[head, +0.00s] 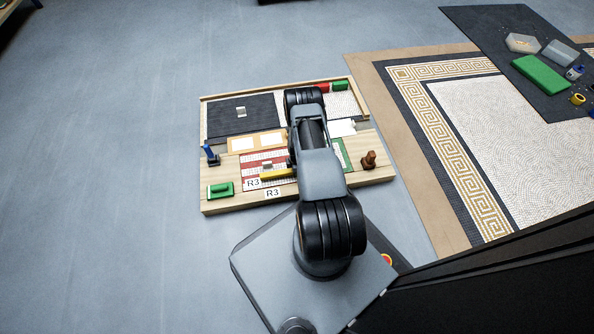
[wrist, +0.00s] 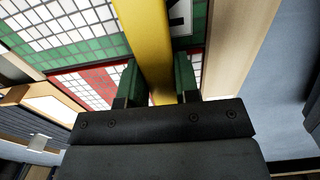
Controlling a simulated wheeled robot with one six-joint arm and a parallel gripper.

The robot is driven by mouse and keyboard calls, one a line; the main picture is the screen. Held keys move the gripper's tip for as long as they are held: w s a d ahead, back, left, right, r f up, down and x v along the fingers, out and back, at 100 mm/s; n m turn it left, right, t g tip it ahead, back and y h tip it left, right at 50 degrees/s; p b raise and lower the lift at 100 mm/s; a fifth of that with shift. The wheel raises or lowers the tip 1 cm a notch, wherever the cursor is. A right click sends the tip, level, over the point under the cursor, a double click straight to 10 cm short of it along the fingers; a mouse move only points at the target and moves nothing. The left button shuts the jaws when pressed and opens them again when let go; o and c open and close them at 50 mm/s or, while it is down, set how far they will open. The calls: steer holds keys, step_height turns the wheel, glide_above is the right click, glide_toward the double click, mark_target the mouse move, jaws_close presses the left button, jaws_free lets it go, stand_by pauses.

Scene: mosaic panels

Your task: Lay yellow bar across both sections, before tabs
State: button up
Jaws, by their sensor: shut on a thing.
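My gripper (wrist: 158,88) is shut on the yellow bar (wrist: 148,35) in the wrist view, one dark green finger on each side. The bar runs over the green-and-white section (wrist: 60,48) and the red-and-white section (wrist: 95,80); I cannot tell whether it touches them. A white tab with a black letter (wrist: 180,14) lies beside the bar. In the head view the bar (head: 278,174) shows left of my arm, near two R3 tabs (head: 252,184). The red section (head: 256,160) and a strip of the green one (head: 346,153) show there. My arm hides the gripper and the middle.
The wooden board (head: 230,203) carries a green-handled block (head: 221,189), a blue tool (head: 211,155), a brown knobbed piece (head: 369,159) and a dark panel (head: 235,116). Red and green blocks stand at the back. A patterned floor mosaic (head: 480,120) lies right; grey floor is clear left.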

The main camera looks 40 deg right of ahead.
steer(key=shift+f+b, duration=0.35)
steer(key=shift+b, duration=0.1)
steer(key=shift+f, duration=0.1)
steer(key=o, duration=1)
